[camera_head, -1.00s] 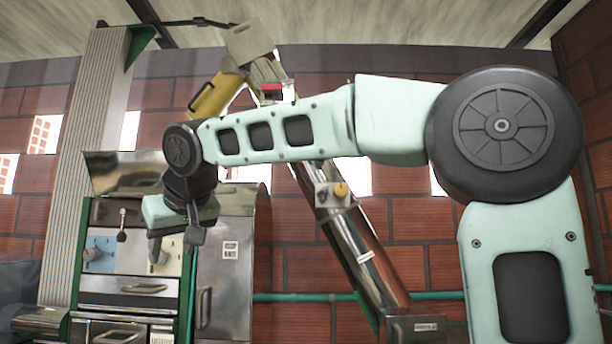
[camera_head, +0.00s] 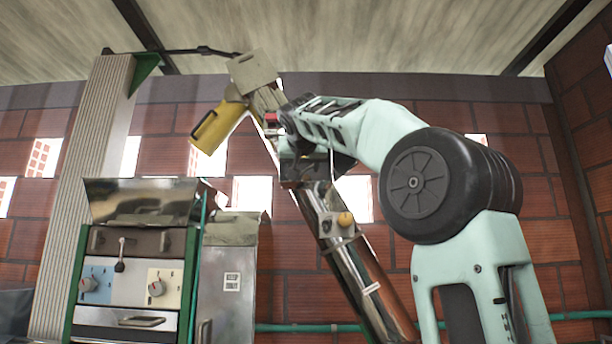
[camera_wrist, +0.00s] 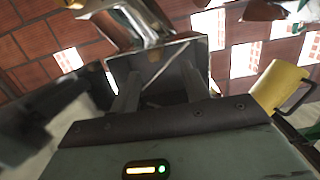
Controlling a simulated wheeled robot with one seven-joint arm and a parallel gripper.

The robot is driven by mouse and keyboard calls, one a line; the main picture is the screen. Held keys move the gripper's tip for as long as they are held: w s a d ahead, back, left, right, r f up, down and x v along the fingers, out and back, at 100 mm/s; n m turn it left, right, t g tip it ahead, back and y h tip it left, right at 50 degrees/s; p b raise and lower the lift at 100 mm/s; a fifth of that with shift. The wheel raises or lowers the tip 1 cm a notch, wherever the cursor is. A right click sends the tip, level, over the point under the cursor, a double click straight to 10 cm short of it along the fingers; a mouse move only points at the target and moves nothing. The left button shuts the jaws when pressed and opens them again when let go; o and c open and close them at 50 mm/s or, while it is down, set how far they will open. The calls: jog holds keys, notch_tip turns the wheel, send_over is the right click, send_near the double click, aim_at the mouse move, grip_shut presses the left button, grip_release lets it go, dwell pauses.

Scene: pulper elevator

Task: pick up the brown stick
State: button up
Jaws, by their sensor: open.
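The fingers point toward an open metal box (camera_wrist: 160,52). In the head view the end of my arm is raised in front of the slanted metal elevator tube (camera_head: 352,260), and my fingers cannot be made out there.
A yellow spout (camera_head: 216,128) with a black handle hangs at the elevator's top and shows right of my gripper in the wrist view (camera_wrist: 277,86). A steel-hopper machine (camera_head: 140,202) with knobs and a small lever stands left. A brick wall (camera_head: 300,235) is behind.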

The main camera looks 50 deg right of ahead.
aim_at(304, 175)
jog(key=p+x, duration=0.1)
jog(key=x, duration=0.3)
jog(key=p+x, duration=0.4)
jog(key=x, duration=0.1)
jog(key=shift+s+d+r, duration=0.1)
jog(key=shift+d+r, duration=0.05)
grip_shut()
